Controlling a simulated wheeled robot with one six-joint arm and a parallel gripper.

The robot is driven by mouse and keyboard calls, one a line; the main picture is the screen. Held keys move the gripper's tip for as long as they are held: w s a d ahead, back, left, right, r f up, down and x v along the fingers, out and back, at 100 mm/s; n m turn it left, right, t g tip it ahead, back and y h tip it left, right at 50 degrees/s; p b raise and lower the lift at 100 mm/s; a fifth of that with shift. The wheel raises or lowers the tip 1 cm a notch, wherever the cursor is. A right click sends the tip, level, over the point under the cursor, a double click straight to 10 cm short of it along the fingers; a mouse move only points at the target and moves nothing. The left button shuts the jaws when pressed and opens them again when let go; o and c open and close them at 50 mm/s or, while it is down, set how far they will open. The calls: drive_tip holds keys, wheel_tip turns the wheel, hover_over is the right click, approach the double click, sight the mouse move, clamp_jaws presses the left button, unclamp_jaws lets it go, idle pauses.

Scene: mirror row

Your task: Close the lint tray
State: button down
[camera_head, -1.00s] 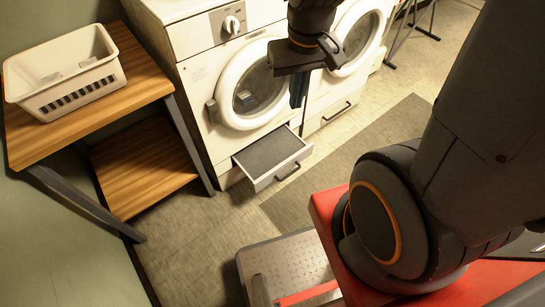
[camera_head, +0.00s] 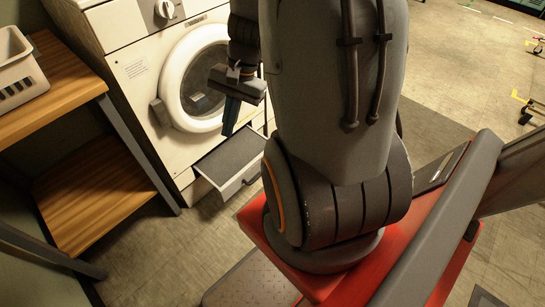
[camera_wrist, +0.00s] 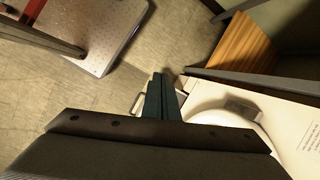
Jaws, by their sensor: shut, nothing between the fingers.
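The lint tray (camera_head: 232,158) is a shallow grey drawer with a pale front and dark handle, low on the left white machine (camera_head: 137,58). It stands pulled out. My gripper (camera_head: 229,130) is shut and empty, its fingers pointing down in front of the round door (camera_head: 188,75) and appearing above the tray in the head view. In the wrist view my gripper's fingers (camera_wrist: 161,80) are together. A pale handle-like edge (camera_wrist: 138,103) shows just left of them. Most of the tray is hidden there behind my gripper. I see no contact with the tray.
A wooden shelf unit (camera_head: 88,190) with a white basket (camera_head: 15,75) stands to the left of the machine. Bare floor (camera_head: 150,245) lies in front of the shelf and tray. The second machine is hidden behind my arm.

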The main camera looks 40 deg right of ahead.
drive_tip(key=w+d+f+m+t+b, duration=0.25)
drive_tip(key=d+f+m+b, duration=0.45)
drive_tip(key=f, duration=0.4)
drive_tip(key=w+d+f+m+t+b, duration=0.25)
drive_tip(key=d+f+m+b, duration=0.45)
drive_tip(key=f, duration=0.4)
drive_tip(key=s+d+f+m+t+h+b, duration=0.2)
drive_tip(key=d+f+m+b, duration=0.2)
drive_tip(key=d+f, duration=0.4)
drive_tip(key=s+d+f+m+t+h+b, duration=0.1)
drive_tip(key=s+d+f+m+b, duration=0.2)
drive_tip(key=d+f+m, duration=0.35)
drive_tip(key=w+f+n+b, duration=0.1)
drive_tip(key=w+f+b, duration=0.2)
drive_tip(key=w+f, duration=0.5)
drive_tip(key=w, duration=0.3)
drive_tip(key=shift+w+d+f+n, duration=0.15)
drive_tip(key=shift+d+f+n, duration=0.05)
drive_tip(key=shift+d+n, duration=0.15)
